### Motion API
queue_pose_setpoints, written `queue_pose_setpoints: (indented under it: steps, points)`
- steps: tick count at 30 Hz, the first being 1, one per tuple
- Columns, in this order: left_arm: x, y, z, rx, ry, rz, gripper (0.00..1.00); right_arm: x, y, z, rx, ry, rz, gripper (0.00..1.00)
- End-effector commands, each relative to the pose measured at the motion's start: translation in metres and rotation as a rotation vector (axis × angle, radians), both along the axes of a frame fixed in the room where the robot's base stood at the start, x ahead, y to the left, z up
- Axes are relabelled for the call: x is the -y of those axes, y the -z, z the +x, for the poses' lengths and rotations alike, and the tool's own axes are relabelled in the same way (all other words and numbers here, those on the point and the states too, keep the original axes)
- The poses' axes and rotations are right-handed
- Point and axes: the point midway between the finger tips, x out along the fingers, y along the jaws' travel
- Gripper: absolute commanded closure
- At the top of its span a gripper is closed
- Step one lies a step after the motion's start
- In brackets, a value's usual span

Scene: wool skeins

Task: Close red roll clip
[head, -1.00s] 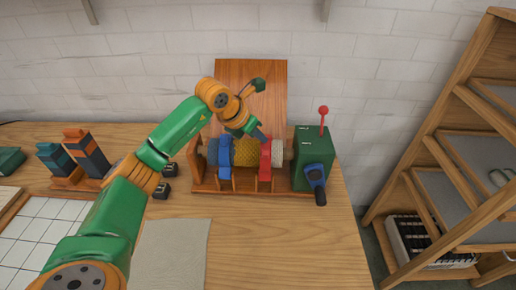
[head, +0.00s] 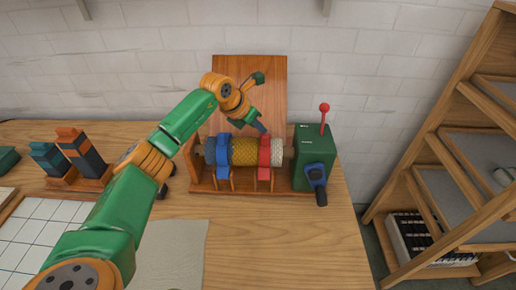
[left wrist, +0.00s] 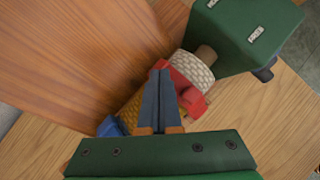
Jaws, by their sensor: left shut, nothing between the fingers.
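The red roll clip (head: 264,158) stands around the yellow and white roll (head: 245,152) on a wooden stand, right of the blue clip (head: 223,152). My left gripper (head: 263,128) is shut and empty, its fingertips just above the top of the red clip. In the left wrist view the shut fingers (left wrist: 160,70) point at the roll, with the red clip (left wrist: 192,98) close beside them on the right; I cannot tell if they touch. The fingers partly hide the clip and the yellow wool. My right gripper is not in view.
A green box (head: 312,150) with a red-knobbed lever and a blue crank stands right of the roll. A tilted wooden board (head: 262,80) rises behind it. Dark blocks (head: 80,150) stand at the left. A wooden shelf (head: 440,160) is at the right.

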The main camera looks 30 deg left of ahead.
Motion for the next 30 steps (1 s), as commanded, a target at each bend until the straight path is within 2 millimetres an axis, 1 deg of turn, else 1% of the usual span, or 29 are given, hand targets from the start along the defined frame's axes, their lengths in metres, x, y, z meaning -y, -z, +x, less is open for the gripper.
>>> queue_pose_setpoints:
  steps: [11,18,22,26,29,30]
  points:
    - [0.000,0.001,-0.001,0.000,0.001,0.001,1.00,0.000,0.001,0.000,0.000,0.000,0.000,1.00]
    - [0.006,0.004,-0.013,0.000,0.001,0.002,1.00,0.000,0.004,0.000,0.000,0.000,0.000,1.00]
    - [0.006,0.003,-0.015,-0.002,0.000,0.001,1.00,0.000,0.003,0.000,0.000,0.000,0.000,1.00]
    - [0.000,-0.014,-0.017,-0.001,0.000,0.000,1.00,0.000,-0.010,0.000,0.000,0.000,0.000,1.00]
    - [-0.008,-0.036,-0.020,0.001,0.000,0.001,1.00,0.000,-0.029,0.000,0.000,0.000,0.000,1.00]
    - [-0.013,-0.042,-0.020,0.004,0.000,0.000,1.00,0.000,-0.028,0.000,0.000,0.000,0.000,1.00]
